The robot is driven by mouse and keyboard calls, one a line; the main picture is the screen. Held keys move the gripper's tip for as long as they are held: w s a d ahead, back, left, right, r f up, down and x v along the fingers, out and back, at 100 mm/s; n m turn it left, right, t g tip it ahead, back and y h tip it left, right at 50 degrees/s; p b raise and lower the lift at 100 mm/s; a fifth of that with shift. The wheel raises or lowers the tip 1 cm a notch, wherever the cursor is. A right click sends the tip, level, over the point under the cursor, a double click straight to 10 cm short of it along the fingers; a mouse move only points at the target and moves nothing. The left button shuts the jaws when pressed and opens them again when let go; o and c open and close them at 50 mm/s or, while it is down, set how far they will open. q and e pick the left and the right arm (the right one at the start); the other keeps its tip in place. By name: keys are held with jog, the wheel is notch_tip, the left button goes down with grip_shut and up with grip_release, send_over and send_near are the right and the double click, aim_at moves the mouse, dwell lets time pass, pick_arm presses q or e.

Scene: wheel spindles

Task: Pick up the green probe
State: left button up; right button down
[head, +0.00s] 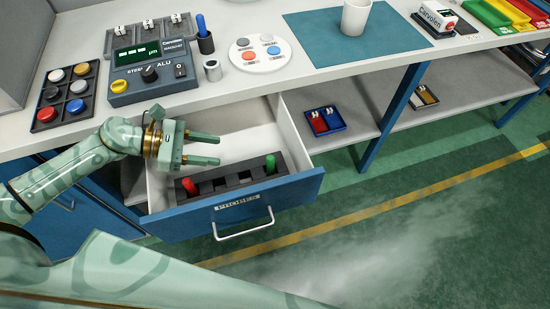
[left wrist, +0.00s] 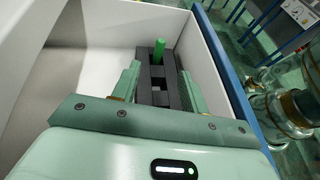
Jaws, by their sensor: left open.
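The green probe (head: 270,163) stands upright in the right end of a dark slotted rack (head: 232,182) inside the open drawer labelled PROBES (head: 237,200). The probe also shows in the left wrist view (left wrist: 159,47), at the far end of the rack (left wrist: 157,73), between my open fingers' directions. A red probe (head: 189,187) stands at the rack's left end. My left gripper (head: 212,149) is open and empty, above the drawer's left part and apart from the green probe, its fingers pointing right. My right gripper is not in view.
The drawer's right wall (head: 296,135) stands close beyond the green probe. The blue drawer front with its handle (head: 243,231) juts out over the green floor. A gauge box (head: 153,72) and button trays stand on the bench above.

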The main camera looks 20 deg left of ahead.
pick_arm(q)
send_near(271, 158)
jog(key=shift+w+d+f, duration=0.1)
jog(key=shift+w, duration=0.05)
jog(key=x, duration=0.4)
jog(key=shift+w+f, duration=0.1)
jog(key=shift+f, duration=0.05)
jog(key=shift+d, duration=0.3)
jog(key=x, duration=0.2)
jog(key=b+x, duration=0.1)
jog(key=x, duration=0.2)
jog(key=shift+f, duration=0.35)
grip_shut()
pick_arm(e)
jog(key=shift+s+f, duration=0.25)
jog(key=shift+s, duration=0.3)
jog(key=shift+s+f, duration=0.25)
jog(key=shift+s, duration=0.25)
